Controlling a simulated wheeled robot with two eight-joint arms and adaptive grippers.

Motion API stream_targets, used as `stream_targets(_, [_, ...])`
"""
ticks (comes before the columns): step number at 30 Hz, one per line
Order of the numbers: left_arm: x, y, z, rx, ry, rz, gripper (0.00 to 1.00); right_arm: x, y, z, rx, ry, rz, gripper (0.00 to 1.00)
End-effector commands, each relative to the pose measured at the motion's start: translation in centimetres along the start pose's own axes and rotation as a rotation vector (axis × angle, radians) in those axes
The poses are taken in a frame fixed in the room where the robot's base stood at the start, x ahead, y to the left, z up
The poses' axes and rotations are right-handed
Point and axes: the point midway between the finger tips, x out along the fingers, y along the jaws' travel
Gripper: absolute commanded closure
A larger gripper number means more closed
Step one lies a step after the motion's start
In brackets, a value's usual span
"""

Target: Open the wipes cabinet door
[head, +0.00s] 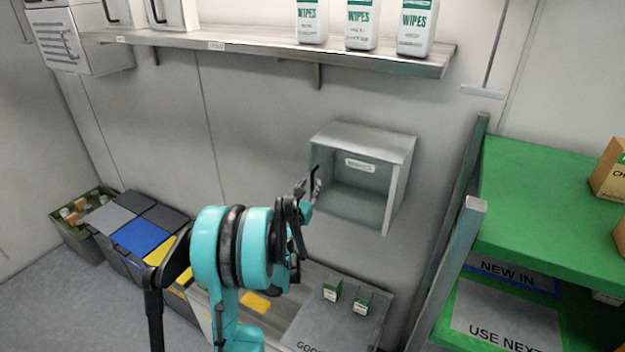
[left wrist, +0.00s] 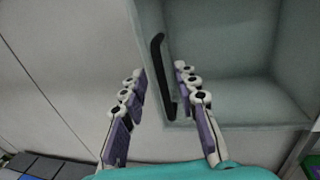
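The grey wipes cabinet (head: 402,185) is fixed to the wall in the middle of the head view. Its inside shows through the front; I cannot tell whether a clear door covers it. A dark, slim upright handle (head: 316,176) is at its left front edge. In the left wrist view, the handle (left wrist: 157,50) stands at the left edge of the cabinet (left wrist: 225,112). My left gripper (head: 305,190) is open at that edge. In the left wrist view, its fingers (left wrist: 160,73) are apart, with the handle showing between them; contact is not clear. My right gripper is out of view.
A wall shelf (head: 250,43) with several wipes bottles (head: 361,24) is above. A green-topped rack (head: 540,200) stands close on the right. Below are a bench with two small boxes (head: 362,300) and coloured-lid bins (head: 140,235).

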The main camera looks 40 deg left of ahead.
Motion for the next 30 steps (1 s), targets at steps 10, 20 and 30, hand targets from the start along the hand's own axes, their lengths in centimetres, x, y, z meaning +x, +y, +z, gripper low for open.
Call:
stream_targets(10, [3.0,-0.1,0.1,0.002,0.000,-0.001,0.70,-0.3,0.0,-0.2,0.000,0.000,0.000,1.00])
stream_targets(20, [3.0,-0.1,0.1,0.003,0.000,-0.001,1.00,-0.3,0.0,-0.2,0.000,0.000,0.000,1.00])
stream_targets(30, [2.7,-0.1,0.0,0.003,0.000,0.008,1.00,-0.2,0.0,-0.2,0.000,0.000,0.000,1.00])
